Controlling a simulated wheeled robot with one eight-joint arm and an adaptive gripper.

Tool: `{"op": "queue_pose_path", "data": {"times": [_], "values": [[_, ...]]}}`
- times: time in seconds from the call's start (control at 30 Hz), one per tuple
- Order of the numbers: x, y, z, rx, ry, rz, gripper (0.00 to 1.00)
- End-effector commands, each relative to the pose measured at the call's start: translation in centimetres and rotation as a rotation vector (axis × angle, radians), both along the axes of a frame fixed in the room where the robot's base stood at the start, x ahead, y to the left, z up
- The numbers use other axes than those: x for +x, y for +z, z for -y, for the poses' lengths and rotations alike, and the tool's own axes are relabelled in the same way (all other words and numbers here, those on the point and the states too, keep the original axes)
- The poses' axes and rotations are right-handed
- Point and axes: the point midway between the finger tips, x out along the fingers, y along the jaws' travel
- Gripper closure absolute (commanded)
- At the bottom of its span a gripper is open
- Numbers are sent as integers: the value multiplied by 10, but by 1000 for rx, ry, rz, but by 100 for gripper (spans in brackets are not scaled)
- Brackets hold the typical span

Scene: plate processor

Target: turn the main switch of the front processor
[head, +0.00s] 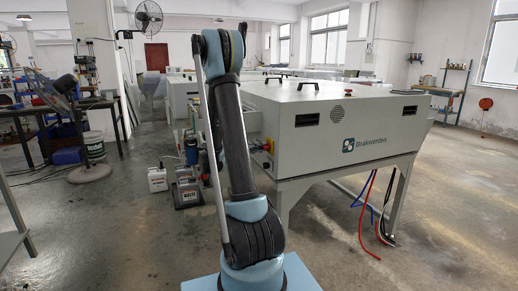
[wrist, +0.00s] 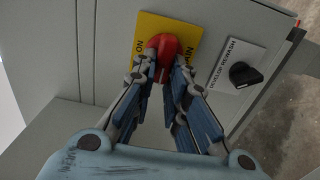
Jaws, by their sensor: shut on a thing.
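The front processor (head: 300,100) is a large pale grey machine with a Brakwenten label, standing right of my arm in the head view. Its main switch (wrist: 163,48) is a red knob on a yellow plate (wrist: 185,32) in the wrist view. My gripper (wrist: 160,62) is shut on the red knob, with one finger on each side of it. The lettering on the yellow plate is partly hidden by the knob and fingers.
A black rotary knob (wrist: 243,74) on a white "develop rewash" label sits right of the switch. Red and blue hoses (head: 367,225) hang below the processor. A fan (head: 68,100) stands at left.

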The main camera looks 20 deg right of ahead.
Motion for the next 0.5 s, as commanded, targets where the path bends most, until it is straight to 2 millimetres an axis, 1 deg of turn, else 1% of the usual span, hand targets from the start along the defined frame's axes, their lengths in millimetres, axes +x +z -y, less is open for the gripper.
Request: {"op": "queue_pose_path", "data": {"times": [0.03,0.37,0.4,0.47,0.5], "values": [[3,-1,-1,4,6,-3,100],[3,-2,-1,5,5,-5,100],[3,-2,-1,5,5,-5,82],[2,-2,-1,5,5,-4,69],[2,-1,-1,4,4,-4,67]]}}
